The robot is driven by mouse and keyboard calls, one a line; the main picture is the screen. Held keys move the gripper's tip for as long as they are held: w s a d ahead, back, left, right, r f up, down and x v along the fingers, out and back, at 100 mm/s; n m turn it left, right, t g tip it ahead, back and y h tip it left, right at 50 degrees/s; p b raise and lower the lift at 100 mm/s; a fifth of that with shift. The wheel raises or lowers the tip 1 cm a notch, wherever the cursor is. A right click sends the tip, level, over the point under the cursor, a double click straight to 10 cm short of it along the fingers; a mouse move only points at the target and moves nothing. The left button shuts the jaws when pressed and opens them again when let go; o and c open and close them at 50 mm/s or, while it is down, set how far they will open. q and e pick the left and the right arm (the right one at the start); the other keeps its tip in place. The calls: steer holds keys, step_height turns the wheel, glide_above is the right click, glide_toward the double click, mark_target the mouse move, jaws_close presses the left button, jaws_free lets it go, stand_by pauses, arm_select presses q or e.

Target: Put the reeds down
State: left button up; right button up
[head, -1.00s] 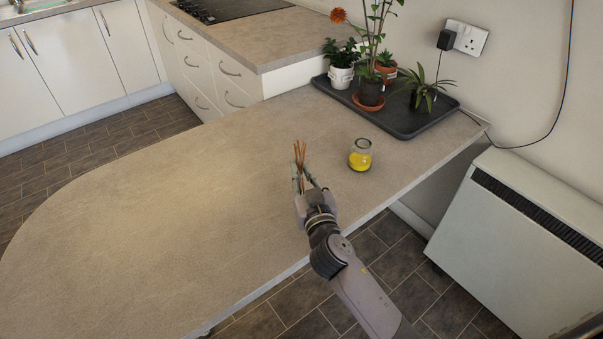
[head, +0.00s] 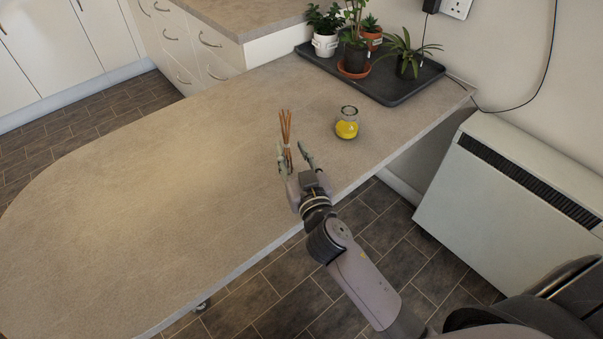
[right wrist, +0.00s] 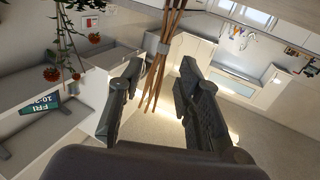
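The reeds (head: 286,128) are a thin bundle of brown sticks with a pale band, upright or slightly tilted over the worktop (head: 180,190). In the right wrist view the reeds (right wrist: 163,62) run between the fingers, nearer the left one, with gaps on both sides. My right gripper (head: 294,160) is open around them, low over the worktop near its right edge. I cannot tell whether the reeds' lower ends touch the worktop. A small glass jar with yellow contents (head: 347,123) stands right of the reeds. My left gripper is not in view.
A dark tray (head: 400,92) with several potted plants stands at the back right. A white heater (head: 510,190) is beyond the worktop's right edge. The worktop left of the reeds is clear.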

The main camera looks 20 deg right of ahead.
steer(key=s+b, duration=0.1)
steer(key=s, duration=0.7)
steer(key=shift+a, duration=0.2)
steer(key=shift+s, duration=0.1)
